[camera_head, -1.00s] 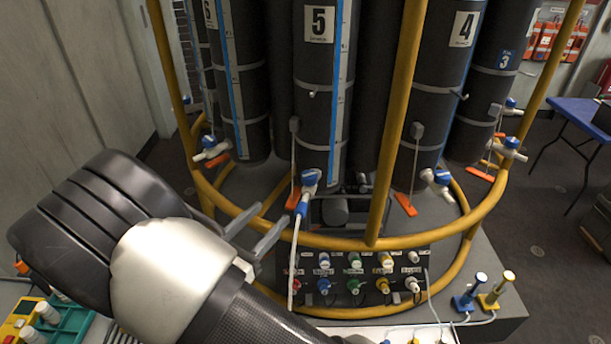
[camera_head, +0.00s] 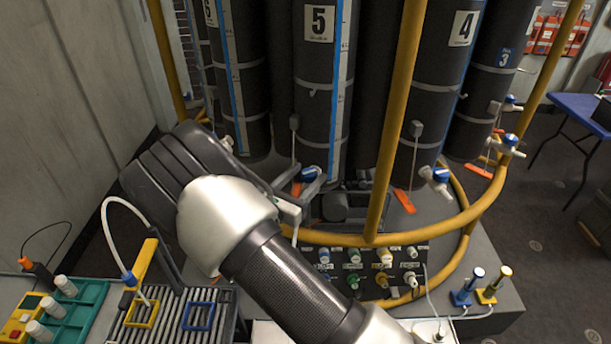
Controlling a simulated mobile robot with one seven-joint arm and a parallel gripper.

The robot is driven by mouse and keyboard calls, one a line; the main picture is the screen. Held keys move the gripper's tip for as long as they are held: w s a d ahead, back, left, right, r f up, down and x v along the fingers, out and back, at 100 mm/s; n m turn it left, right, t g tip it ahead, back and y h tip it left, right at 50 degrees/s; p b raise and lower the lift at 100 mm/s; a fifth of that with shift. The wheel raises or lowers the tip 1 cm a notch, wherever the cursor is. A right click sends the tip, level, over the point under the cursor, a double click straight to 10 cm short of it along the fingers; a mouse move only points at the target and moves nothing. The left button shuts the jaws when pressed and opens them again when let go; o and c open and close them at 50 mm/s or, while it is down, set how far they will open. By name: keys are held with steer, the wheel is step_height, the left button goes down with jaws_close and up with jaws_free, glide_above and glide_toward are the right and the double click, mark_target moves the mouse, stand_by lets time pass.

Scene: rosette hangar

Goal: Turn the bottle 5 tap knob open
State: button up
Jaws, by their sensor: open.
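Bottle 5 (camera_head: 316,90) is a dark grey cylinder with a white "5" label, standing in the middle of the rosette. Its blue tap knob (camera_head: 309,174) sits low at its front. My gripper (camera_head: 285,180) is open, its two grey fingers reaching right toward the tap, close to the knob's left side. I cannot tell whether a finger touches the knob. The white tap body and the hose below it are partly hidden behind my fingers and wrist.
A yellow ring rail (camera_head: 330,240) and an upright yellow post (camera_head: 397,110) stand in front of the bottles. A panel of coloured connectors (camera_head: 370,270) is below. Bottle 4 (camera_head: 440,90) is on the right. A tube rack (camera_head: 75,310) and a grated tray (camera_head: 190,318) lie at lower left.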

steer(key=c, duration=1.1)
steer(key=shift+o, duration=0.2)
steer(key=shift+d+n+t+y, duration=0.1)
steer(key=shift+n+t+y, duration=0.2)
steer(key=shift+y, duration=0.1)
steer(key=n+t+y, duration=0.1)
steer(key=n+y, duration=0.1)
steer(key=y, duration=0.1)
steer(key=d+n+t+y, duration=0.1)
steer(key=n+y, duration=0.1)
steer(key=y, duration=0.1)
steer(key=shift+s, duration=0.15)
steer(key=shift+d+n+y+p, duration=0.15)
steer(key=shift+n+y+p, duration=0.6)
steer(key=shift+n+y, duration=1.15)
steer(key=shift+m+y, duration=0.3)
steer(key=shift+y, duration=0.3)
steer(key=o, duration=1.1)
steer(key=shift+c, duration=0.2)
